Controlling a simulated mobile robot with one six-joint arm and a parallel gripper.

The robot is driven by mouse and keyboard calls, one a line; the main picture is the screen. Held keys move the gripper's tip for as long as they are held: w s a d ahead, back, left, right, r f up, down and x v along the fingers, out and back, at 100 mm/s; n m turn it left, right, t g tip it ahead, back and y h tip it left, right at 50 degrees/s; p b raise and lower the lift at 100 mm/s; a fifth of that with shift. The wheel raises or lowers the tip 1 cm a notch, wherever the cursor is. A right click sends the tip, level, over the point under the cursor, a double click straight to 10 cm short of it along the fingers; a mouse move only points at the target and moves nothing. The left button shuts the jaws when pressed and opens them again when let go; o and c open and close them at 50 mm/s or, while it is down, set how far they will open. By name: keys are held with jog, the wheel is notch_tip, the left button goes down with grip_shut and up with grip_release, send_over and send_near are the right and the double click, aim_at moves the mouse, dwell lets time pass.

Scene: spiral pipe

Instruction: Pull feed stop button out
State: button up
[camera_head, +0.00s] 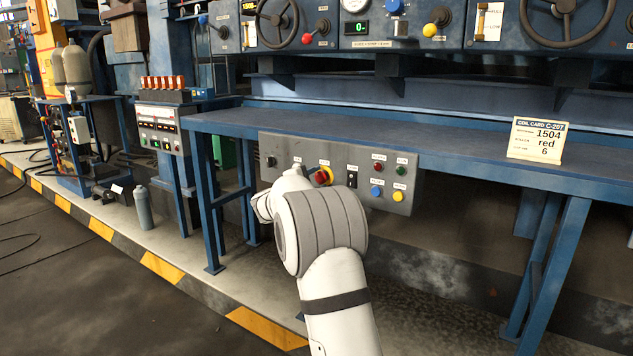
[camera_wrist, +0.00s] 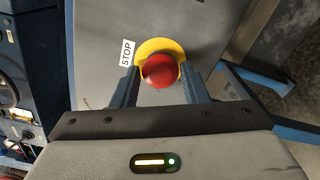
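The feed stop button is a red mushroom knob (camera_wrist: 160,71) on a yellow round plate (camera_wrist: 153,46), with a STOP label (camera_wrist: 127,53) beside it in the wrist view. In the head view the red knob (camera_head: 321,177) shows just past my arm, on the grey control panel (camera_head: 340,150) under the bench. My gripper (camera_wrist: 160,85) is open, with one finger on each side of the knob. The fingertips are close to the panel; I cannot tell whether they touch the knob. In the head view my arm hides the gripper.
Other controls on the panel include a black switch (camera_head: 352,179), a blue button (camera_head: 376,191) and a yellow button (camera_head: 398,196). The blue bench top (camera_head: 440,135) overhangs the panel. A coil card (camera_head: 537,140) stands on it. Bench legs (camera_head: 548,265) stand at the right.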

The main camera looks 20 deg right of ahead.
jog(key=shift+o, duration=1.4)
jog(key=p+v, duration=0.1)
jog(key=v, duration=0.6)
jog(key=shift+s+a, duration=0.25)
jog(key=shift+a, duration=0.05)
jog(key=s+r+m+g+y+p, duration=0.3)
jog(key=s+r+p, duration=0.4)
jog(key=s, duration=0.4)
jog(key=s+r+m+g+y+p, duration=0.2)
jog(key=s+r+m+g+p, duration=0.15)
jog(key=s+p, duration=0.65)
jog(key=s+a+r+m+y+p, duration=0.2)
jog(key=s+a+r+y+p, duration=0.2)
jog(key=s+a+p, duration=0.3)
jog(key=s+a+r+m+y+p, duration=0.2)
jog(key=s+a+r+y+p, duration=0.3)
jog(key=s, duration=0.9)
jog(key=a+g+y+p, duration=0.1)
jog(key=a+p, duration=0.2)
jog(key=p, duration=0.1)
jog(key=shift+s+a+m, duration=0.2)
jog(key=shift+m, duration=0.15)
